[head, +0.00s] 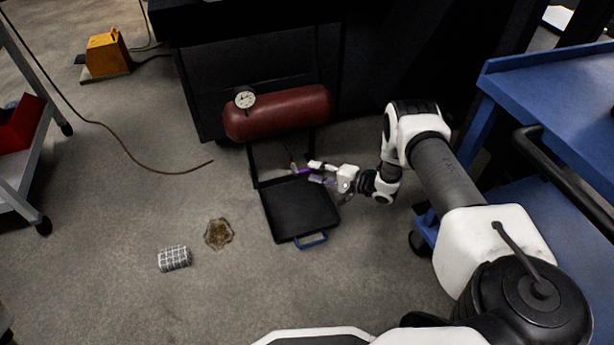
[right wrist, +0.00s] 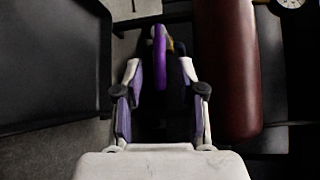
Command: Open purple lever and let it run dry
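A dark red tank (head: 290,111) with a round gauge (head: 245,98) lies on a black stand; the tank also shows in the right wrist view (right wrist: 228,70). The purple lever (head: 301,171) is low beneath the tank, by a small fitting. My right gripper (head: 313,173) is at the lever, with its fingers apart. In the right wrist view the lever (right wrist: 159,45) stands up between and just beyond the fingertips; I cannot tell whether they touch. A black tray (head: 298,210) with a blue handle lies on the floor below. My left gripper is out of view.
A brown hose (head: 150,166) ends nearby. A blue cart (head: 560,95) stands right, a grey cart (head: 22,185) left. A yellow pedal (head: 106,54) is at back left.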

